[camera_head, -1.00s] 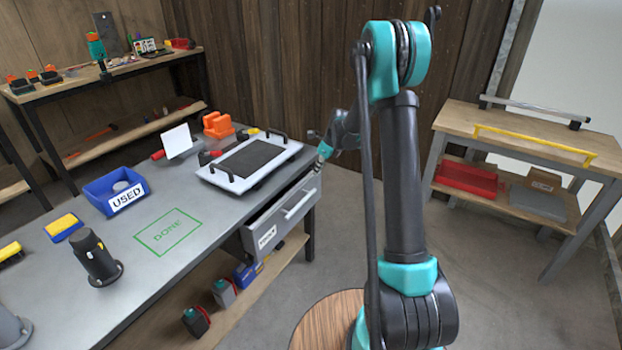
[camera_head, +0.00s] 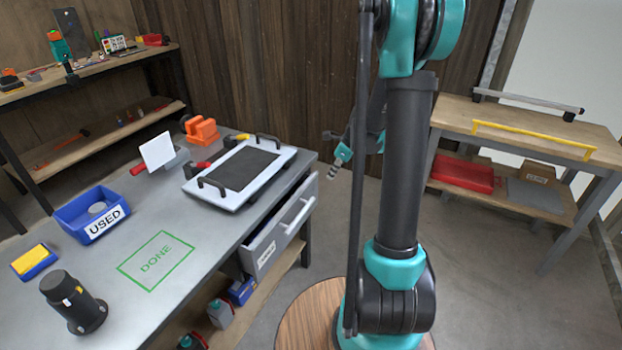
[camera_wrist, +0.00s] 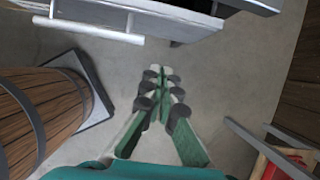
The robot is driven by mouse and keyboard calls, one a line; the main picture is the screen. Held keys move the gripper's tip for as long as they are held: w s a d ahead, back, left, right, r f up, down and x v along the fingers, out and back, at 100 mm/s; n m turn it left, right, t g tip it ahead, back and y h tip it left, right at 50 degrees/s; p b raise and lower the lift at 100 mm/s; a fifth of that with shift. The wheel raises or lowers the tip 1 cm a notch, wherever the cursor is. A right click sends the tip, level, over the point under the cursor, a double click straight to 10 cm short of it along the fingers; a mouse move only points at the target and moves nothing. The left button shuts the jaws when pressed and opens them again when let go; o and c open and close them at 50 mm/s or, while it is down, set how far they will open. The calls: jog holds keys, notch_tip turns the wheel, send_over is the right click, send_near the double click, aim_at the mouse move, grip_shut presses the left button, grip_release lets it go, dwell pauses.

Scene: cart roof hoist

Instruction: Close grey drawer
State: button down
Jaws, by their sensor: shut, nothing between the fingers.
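The grey drawer (camera_head: 270,240) sits under the tabletop at the right end of the workbench, with a light bar handle (camera_head: 299,215) and a white label on its front. A handle bar (camera_wrist: 90,30) and grey front lie at the top of that view.
The grey workbench (camera_head: 215,235) carries a white framed panel (camera_head: 197,185), a blue USED bin (camera_head: 75,228) and a dark cylinder (camera_head: 75,305). A wooden table (camera_head: 530,122) with a red tray (camera_head: 465,176) stands at the right.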

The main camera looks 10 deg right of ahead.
jog(key=shift+w+a+f, duration=0.75)
jog(key=shift+a+f, duration=0.3)
jog(key=shift+f, duration=0.5)
jog(key=shift+w+a+f, duration=0.8)
jog(key=shift+a+f, duration=0.25)
jog(key=shift+f, duration=0.45)
jog(key=shift+w+a+f, duration=0.75)
jog(key=shift+a+f, duration=0.3)
jog(key=shift+f, duration=0.5)
jog(key=shift+w+a, duration=0.75)
jog(key=shift+a, duration=0.25)
jog(key=shift+w+a, duration=0.7)
jog(key=shift+a, duration=0.3)
